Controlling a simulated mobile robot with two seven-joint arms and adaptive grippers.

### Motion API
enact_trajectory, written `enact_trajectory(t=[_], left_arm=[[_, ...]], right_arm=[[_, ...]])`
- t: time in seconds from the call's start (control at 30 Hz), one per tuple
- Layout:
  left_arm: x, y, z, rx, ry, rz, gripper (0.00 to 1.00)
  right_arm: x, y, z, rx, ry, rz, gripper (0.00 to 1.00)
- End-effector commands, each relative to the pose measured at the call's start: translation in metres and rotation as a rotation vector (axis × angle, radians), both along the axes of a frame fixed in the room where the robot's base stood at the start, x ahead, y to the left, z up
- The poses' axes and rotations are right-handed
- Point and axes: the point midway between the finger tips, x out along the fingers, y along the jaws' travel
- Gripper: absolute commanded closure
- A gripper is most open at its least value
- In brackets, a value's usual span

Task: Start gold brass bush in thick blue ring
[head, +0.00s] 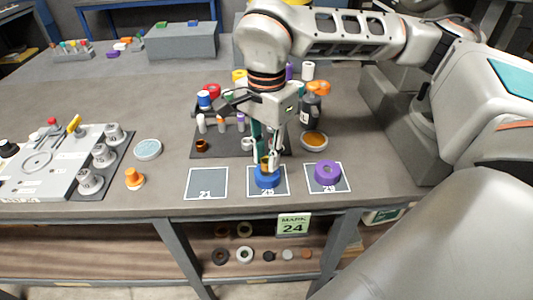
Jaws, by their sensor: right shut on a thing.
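The thick blue ring (268,182) lies on the middle marked square (283,189) near the table's front edge. My right gripper (267,163) points down directly above it. It is shut on the gold brass bush (264,166), a small part of which shows between the fingers. The bush is over the ring's opening, but I cannot tell whether it has entered. The fingers and ring wall hide its lower end. My left gripper is not in view.
A purple ring (327,173) sits on the right-hand square. The left square (206,184) is empty. Behind stands a dark mat (215,155) with small parts. An orange cone-shaped part (134,179) and a grey fixture (55,165) are at left.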

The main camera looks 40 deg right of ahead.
Motion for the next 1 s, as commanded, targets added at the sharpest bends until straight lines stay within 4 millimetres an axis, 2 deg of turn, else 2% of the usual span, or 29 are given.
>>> enact_trajectory(t=[0.93,0.97,1.0], left_arm=[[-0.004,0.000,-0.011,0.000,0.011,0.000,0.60],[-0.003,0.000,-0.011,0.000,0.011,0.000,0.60],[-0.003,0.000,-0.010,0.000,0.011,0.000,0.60]], right_arm=[[0.000,0.000,-0.018,0.000,0.002,0.000,1.00],[0.000,0.000,-0.018,0.000,0.002,0.000,0.78],[0.000,0.000,-0.018,0.000,0.001,0.000,0.68]])
